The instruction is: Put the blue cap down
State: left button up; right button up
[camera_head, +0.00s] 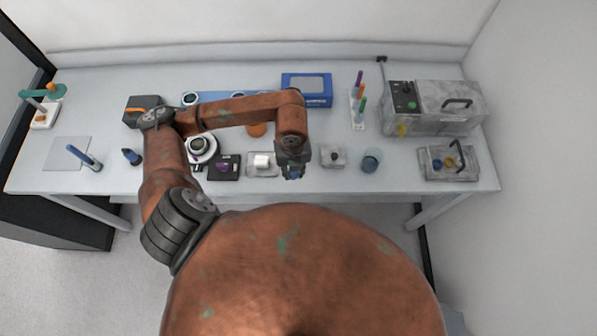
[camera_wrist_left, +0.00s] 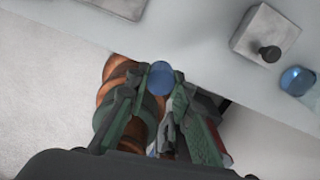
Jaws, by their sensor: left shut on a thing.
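My left gripper (camera_head: 293,170) is at the front edge of the bench, reaching in from the left. It is shut on the blue cap (camera_wrist_left: 160,78), a small round blue piece between the fingertips in the left wrist view. In the head view only a bit of the cap (camera_head: 293,176) shows below the fingers. The cap is held in the air near the bench's front edge. My right gripper is not in view.
A grey block with a dark knob (camera_head: 333,156) and a blue-topped round jar (camera_head: 371,160) stand to the right. A white block on a tray (camera_head: 252,171) is to the left. A grey machine (camera_head: 440,107) stands at the back right. The bench between jar and right tray (camera_head: 430,178) is clear.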

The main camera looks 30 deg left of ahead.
pick_arm(q)
jog(key=w+f, duration=0.2)
jog(key=f, duration=0.1)
jog(key=w+f, duration=0.1)
jog(key=shift+w+a+f, duration=0.25)
jog(key=shift+f, duration=0.1)
notch_tip(320, 180, down, 4)
jog(key=shift+w+r, duration=0.15)
jog(key=shift+r, duration=0.1)
jog(key=shift+o, duration=1.1)
jog(key=shift+f, duration=0.15)
jog(key=o, duration=0.5)
